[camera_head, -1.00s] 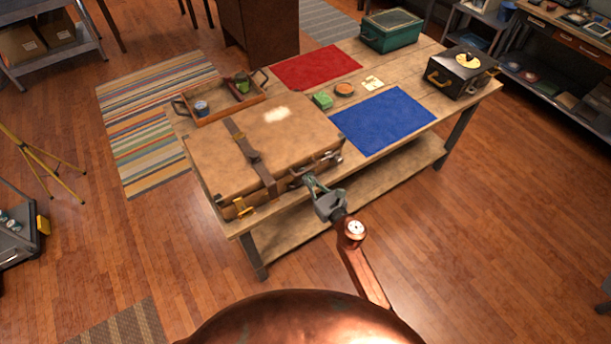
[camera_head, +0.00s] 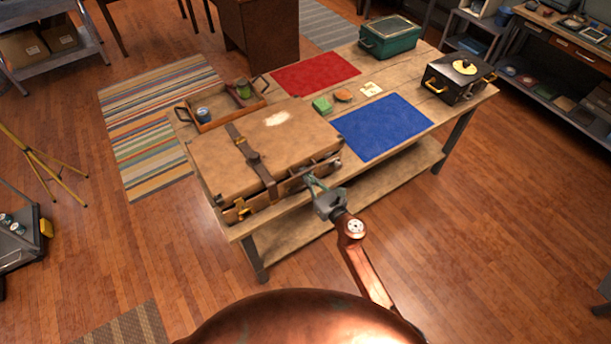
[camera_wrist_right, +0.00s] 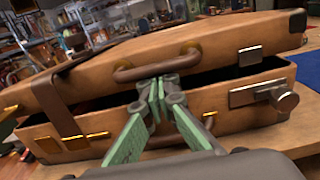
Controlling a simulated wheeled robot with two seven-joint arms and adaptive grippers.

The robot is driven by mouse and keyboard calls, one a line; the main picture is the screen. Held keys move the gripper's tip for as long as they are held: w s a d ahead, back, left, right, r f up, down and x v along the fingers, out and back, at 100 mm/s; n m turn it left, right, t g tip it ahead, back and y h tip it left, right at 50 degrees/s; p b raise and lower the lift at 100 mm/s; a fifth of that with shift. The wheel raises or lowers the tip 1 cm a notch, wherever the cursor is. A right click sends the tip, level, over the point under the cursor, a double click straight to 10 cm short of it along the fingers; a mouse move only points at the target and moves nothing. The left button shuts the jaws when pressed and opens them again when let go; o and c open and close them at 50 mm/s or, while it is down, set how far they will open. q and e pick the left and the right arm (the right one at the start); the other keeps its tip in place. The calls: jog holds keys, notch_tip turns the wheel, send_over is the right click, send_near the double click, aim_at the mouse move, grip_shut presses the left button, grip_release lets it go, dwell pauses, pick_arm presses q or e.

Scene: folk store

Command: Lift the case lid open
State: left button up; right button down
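The brown case (camera_head: 262,147) lies on the table's near left part, with a strap (camera_head: 250,160) over its lid. Its lid (camera_wrist_right: 90,85) is raised a little at the front, and a dark gap shows between lid and base (camera_wrist_right: 70,140) in the right wrist view. A brown handle (camera_wrist_right: 157,68) is on the lid's front. My right gripper (camera_head: 312,184) is at the case's front; its green fingers (camera_wrist_right: 160,92) are together just below the handle, at the gap. I see nothing clearly held between them. My left gripper is out of view.
The table (camera_head: 400,78) also bears a wooden tray (camera_head: 222,112) behind the case, a red mat (camera_head: 316,70), a blue mat (camera_head: 382,126), a green box (camera_head: 390,38) and a black box (camera_head: 458,78). Small items lie between the mats. The floor before the table is clear.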

jog(key=shift+r, duration=0.65)
jog(key=shift+w+a+r+p, duration=0.1)
jog(key=shift+r+p, duration=1.2)
jog(key=shift+w+a+r+p, duration=0.1)
jog(key=shift+w+r+p, duration=0.05)
jog(key=shift+r+p, duration=0.95)
jog(key=shift+r, duration=0.15)
jog(key=shift+w+a+r+p, duration=0.1)
jog(key=shift+w+r+p, duration=0.05)
jog(key=shift+r+p, duration=0.4)
jog(key=shift+w+a+r+p, duration=0.15)
jog(key=shift+r+p, duration=0.15)
jog(key=shift+r, duration=0.4)
